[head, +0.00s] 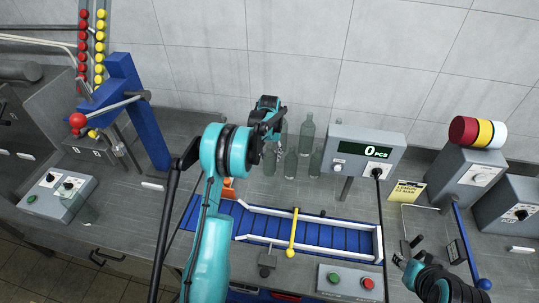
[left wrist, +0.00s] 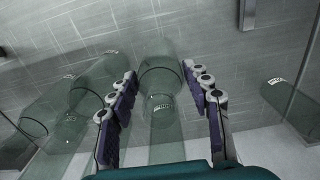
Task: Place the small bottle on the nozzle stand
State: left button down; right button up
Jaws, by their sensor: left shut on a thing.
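My left gripper (head: 272,138) is above the back of the counter, in front of the wall. In the left wrist view, its two jaws (left wrist: 161,110) are on both sides of a translucent green bottle (left wrist: 160,80), which it holds. In the head view the held bottle is hard to tell from the glass behind it. My right gripper (head: 408,256) is low at the right, over the counter, with no bottle visible at it; its opening is unclear. A blue upright stand with a red-knobbed lever (head: 140,115) is at the left; I cannot tell if it is the nozzle stand.
Several green glass bottles (head: 307,135) stand at the back near the gripper. A blue conveyor (head: 330,236) with white rails and a yellow bar lies in front. A counter display (head: 362,150) is right of the bottles. A control box (head: 58,196) is at the left.

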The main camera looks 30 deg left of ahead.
pick_arm(q)
jog(key=shift+f, duration=0.15)
jog(key=c, duration=0.7)
grip_release()
